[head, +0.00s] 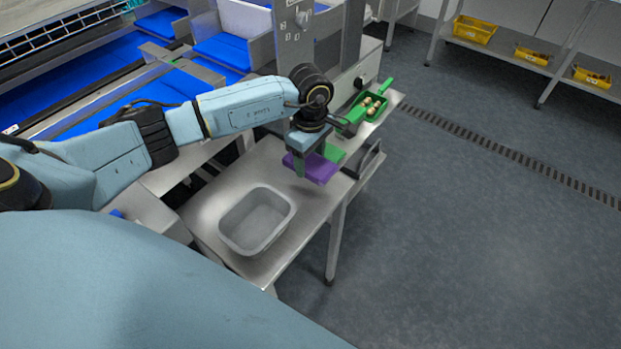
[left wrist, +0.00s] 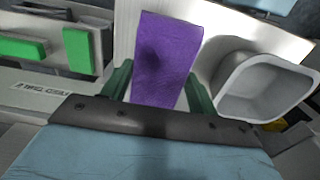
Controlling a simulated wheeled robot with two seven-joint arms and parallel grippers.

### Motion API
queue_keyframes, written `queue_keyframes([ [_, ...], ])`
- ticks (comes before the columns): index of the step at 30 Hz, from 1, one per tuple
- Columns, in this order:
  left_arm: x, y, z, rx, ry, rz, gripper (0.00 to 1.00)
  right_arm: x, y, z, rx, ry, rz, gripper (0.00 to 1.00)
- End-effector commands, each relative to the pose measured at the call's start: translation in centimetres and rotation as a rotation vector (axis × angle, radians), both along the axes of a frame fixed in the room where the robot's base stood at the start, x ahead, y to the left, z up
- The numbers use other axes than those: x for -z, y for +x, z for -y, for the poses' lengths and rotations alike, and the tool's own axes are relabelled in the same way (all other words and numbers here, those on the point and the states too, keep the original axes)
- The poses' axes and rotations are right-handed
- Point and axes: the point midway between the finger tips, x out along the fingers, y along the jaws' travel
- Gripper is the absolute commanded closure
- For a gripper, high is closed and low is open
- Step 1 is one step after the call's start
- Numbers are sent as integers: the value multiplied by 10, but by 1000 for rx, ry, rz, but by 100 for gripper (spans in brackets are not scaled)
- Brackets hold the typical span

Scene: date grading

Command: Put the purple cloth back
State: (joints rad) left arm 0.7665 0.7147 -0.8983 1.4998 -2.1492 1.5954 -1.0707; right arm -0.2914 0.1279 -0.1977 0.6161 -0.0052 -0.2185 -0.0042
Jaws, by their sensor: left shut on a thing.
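The purple cloth (head: 318,170) is at the left gripper in the head view, near the far right part of the steel table (head: 210,205). My left gripper (head: 308,163) points down and is shut on the cloth. In the left wrist view the cloth (left wrist: 167,58) lies flat between the two green fingers of the gripper (left wrist: 158,90) and extends away from them. I cannot tell whether the cloth touches the table. A green item (head: 333,152) shows just behind the cloth in the head view. My right gripper is not in view.
A grey tub (head: 229,240) stands on the table, left of the cloth; it also shows in the left wrist view (left wrist: 228,108). A green scoop-like tray (head: 381,111) with several small brown things lies beyond the gripper. Blue-lined machinery (head: 140,48) stands at the back left.

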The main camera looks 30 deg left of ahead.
Motion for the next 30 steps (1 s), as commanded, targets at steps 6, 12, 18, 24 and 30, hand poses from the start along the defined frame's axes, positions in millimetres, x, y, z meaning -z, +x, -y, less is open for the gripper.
queue_keyframes([
  [6,23,0,0,2,-1,0,59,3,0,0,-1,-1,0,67],
  [12,48,-1,1,2,-2,-2,59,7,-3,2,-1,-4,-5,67],
  [18,59,0,1,5,0,2,59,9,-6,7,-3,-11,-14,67],
  [24,60,0,0,5,0,2,59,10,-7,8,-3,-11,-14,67],
  [30,62,0,0,5,0,1,29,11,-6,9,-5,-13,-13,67],
])
